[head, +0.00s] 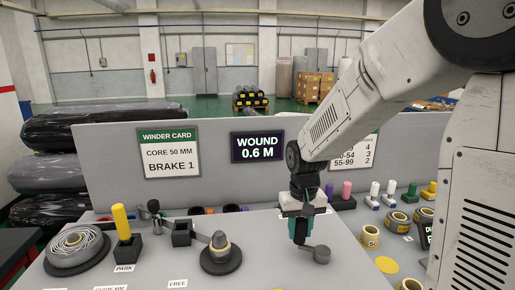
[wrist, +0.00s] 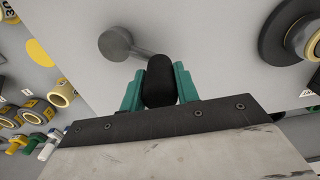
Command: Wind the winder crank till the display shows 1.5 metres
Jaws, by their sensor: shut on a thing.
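The display (head: 257,147) on the grey back panel reads WOUND 0.6 M. The winder crank has a grey round hub (head: 321,254) on the sloped grey deck; in the wrist view the hub (wrist: 116,44) has a short arm leading to a black handle (wrist: 160,82). My gripper (head: 299,230) points down and is shut on the black handle, with its green fingers on either side in the wrist view (wrist: 159,90). The handle is mostly hidden by the fingers in the head view.
A wound roll (head: 75,246) sits at left, beside a yellow-handled lever (head: 121,222) at PARK. A dark round base with a knob (head: 220,252) stands left of the crank. The winder card (head: 169,153) reads CORE 50 MM, BRAKE 1. Tape rolls (head: 370,236) and coloured pegs crowd the right.

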